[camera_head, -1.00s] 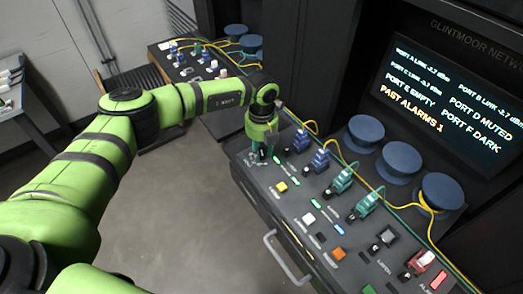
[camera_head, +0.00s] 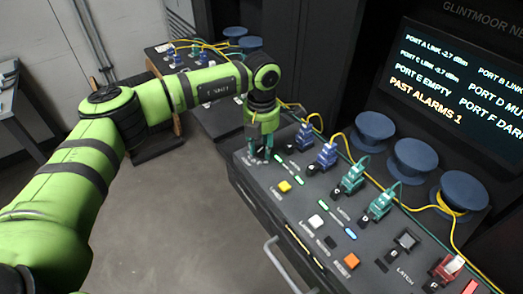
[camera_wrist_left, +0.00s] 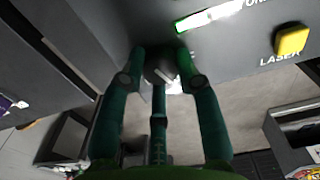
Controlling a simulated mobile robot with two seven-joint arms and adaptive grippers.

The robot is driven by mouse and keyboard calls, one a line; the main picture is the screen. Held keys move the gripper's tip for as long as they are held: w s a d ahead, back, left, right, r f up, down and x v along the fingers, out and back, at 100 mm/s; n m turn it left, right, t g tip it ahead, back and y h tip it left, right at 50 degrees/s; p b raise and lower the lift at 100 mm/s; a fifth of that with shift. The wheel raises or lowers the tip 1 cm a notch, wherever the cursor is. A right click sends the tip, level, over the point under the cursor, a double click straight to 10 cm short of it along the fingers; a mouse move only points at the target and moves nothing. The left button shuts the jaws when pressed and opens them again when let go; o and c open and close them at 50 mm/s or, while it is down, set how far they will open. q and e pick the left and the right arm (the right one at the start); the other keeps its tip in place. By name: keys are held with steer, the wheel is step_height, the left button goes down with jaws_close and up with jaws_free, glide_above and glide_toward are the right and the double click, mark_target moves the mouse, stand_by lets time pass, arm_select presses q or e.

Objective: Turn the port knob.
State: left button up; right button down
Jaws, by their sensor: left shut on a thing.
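The port knob (camera_wrist_left: 160,68) is small, round and dark with a pale pointer line. It shows in the left wrist view at the console's edge, between my fingertips. My left gripper (camera_wrist_left: 159,72) is shut on it, one green finger on each side. In the head view my left gripper (camera_head: 262,155) points down at the near-left corner of the console (camera_head: 262,185) and largely hides the knob there. I cannot tell which port the knob belongs to. My right gripper is not in view.
Blue and green connectors (camera_head: 350,178) with yellow and green cables stand along the console. A yellow laser button (camera_head: 285,186) is close to the gripper. Blue spools (camera_head: 412,160) and a screen (camera_head: 455,85) are behind. A drawer handle (camera_head: 280,262) projects in front.

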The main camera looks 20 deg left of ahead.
mark_target(261, 149)
arm_select(q)
steer(key=shift+f+m+b, duration=0.1)
steer(key=shift+m+b, duration=0.2)
steer(key=shift+m, duration=0.1)
stand_by(0.3)
steer(key=o, duration=1.1)
steer(key=shift+o, duration=0.2)
steer(key=shift+r, duration=0.5)
step_height(261, 149, up, 11)
